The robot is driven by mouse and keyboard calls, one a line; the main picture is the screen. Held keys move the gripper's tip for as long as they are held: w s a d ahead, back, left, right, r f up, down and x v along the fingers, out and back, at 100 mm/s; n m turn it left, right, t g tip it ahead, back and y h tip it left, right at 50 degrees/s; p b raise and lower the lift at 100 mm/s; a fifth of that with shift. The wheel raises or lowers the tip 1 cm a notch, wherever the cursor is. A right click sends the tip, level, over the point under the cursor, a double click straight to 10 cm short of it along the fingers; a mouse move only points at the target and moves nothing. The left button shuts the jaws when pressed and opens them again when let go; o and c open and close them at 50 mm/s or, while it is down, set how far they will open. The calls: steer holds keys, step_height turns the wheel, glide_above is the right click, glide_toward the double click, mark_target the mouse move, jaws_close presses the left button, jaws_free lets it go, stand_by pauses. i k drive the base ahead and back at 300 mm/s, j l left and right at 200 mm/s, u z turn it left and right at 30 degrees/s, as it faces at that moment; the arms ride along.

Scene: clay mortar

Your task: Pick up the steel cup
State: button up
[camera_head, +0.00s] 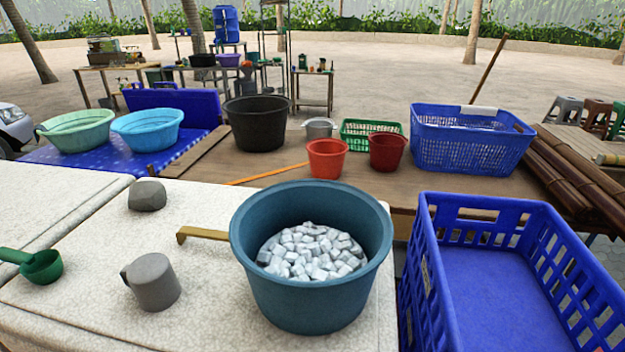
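A grey cup (153,282), which looks like the steel cup, stands upright on the white speckled counter (85,235) in the front left. Its handle is on its left side. A green dipper (43,267) lies to its left, and a large teal tub (308,295) of pale ice-like cubes (312,252) stands to its right. There is a clear gap between cup and tub. A smaller grey pot (319,128) sits on the wooden table behind. My gripper is not in view.
A grey stone (147,195) lies behind the cup, and a yellowish handle (201,234) sticks out left of the tub. A blue crate (490,296) is at the right. Basins, red buckets and baskets fill the table (262,166) behind. Bare counter surrounds the cup.

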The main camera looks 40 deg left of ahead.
mark_target(154, 280)
steer(key=u, duration=2)
steer(key=i+j+z, duration=0.15)
steer(key=j, duration=0.35)
steer(key=i+j+z, duration=0.15)
steer(key=j, duration=0.35)
steer(key=i+j+z, duration=0.2)
steer(key=j, duration=0.3)
steer(key=j+z, duration=0.15)
steer(key=j, duration=0.35)
